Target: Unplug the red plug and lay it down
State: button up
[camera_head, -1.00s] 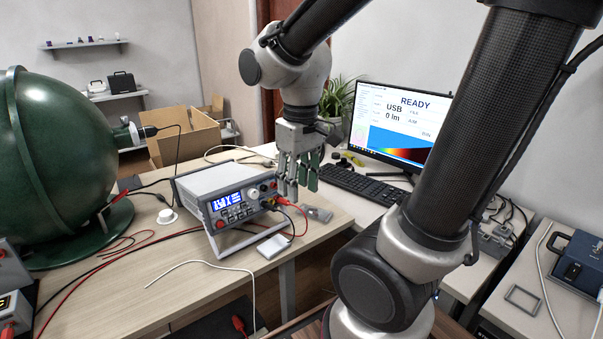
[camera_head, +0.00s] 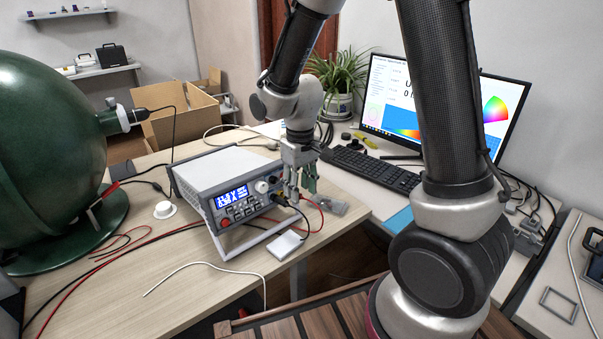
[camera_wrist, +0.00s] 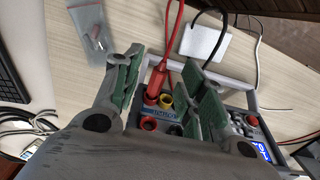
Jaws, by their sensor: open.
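The red plug (camera_wrist: 159,80) sits at a socket in the front panel of the bench power supply (camera_head: 226,176), its red cable (camera_wrist: 176,32) leading away. My gripper (camera_head: 299,190) is low at the right end of that panel. In the wrist view my gripper (camera_wrist: 164,78) is open, with green-padded fingers on both sides of the red plug. The left finger is clearly apart from the plug; the right finger is close to it, and I cannot tell if they touch. In the head view the fingers hide the plug.
A black cable (camera_wrist: 208,22) runs behind the right finger. A yellow socket (camera_wrist: 166,101) is beside the plug. A white box (camera_head: 286,243) and a clear bag (camera_head: 333,205) lie near the supply. Bare tabletop (camera_head: 110,285) lies at front left.

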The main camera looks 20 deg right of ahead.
jog(key=shift+f, duration=1.05)
jog(key=shift+c, duration=0.5)
grip_shut()
